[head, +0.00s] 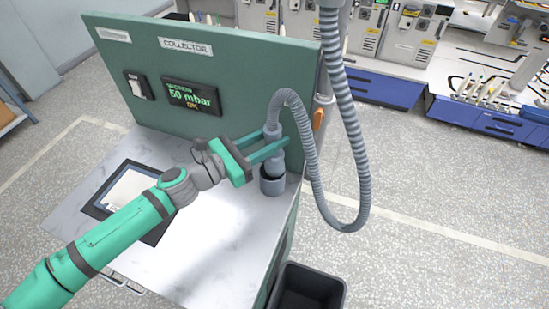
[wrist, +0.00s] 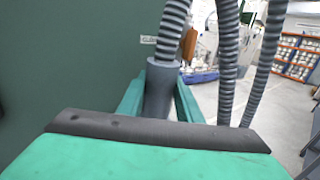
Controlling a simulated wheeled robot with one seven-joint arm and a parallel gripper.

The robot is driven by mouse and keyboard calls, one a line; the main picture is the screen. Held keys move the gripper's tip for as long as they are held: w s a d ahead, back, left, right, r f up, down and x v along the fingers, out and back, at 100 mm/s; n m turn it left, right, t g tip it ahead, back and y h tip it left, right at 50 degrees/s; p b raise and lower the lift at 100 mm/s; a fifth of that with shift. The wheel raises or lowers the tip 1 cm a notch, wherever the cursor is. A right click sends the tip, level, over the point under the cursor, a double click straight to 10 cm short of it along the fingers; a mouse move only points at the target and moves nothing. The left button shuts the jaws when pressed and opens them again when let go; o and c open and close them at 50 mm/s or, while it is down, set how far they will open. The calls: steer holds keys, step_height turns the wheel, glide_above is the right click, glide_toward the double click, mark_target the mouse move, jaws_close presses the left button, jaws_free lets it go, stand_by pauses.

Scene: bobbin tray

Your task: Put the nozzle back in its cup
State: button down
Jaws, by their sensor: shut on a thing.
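The grey nozzle (head: 272,161) stands about upright at the right end of the worktop, with its hose curving up from its top. Its lower end is at the mouth of the dark cup (head: 272,186); I cannot tell how deep it sits inside. My gripper (head: 275,141) is shut on the nozzle, one finger on each side. The wrist view also shows the nozzle (wrist: 159,92) between the two green fingers (wrist: 158,100). The cup is hidden in the wrist view.
The ribbed hose (head: 362,190) hangs in a loop right of the worktop. The green collector panel (head: 235,80) rises close behind the nozzle. A tablet-like panel (head: 95,208) lies on the worktop (head: 215,255). A dark bin (head: 308,290) stands on the floor.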

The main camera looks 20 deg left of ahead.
steer(key=f, duration=0.2)
steer(key=shift+s+a+f, duration=0.25)
steer(key=shift+f, duration=2.1)
steer(key=c, duration=1.3)
jaws_free()
steer(key=shift+w+d, duration=0.1)
steer(key=shift+w, duration=0.05)
steer(key=shift+o, duration=0.2)
steer(key=shift+s+a, duration=0.2)
steer(key=shift+a, duration=0.1)
steer(key=v, duration=1.1)
steer(key=shift+s+r, duration=0.25)
steer(key=shift+r, duration=0.05)
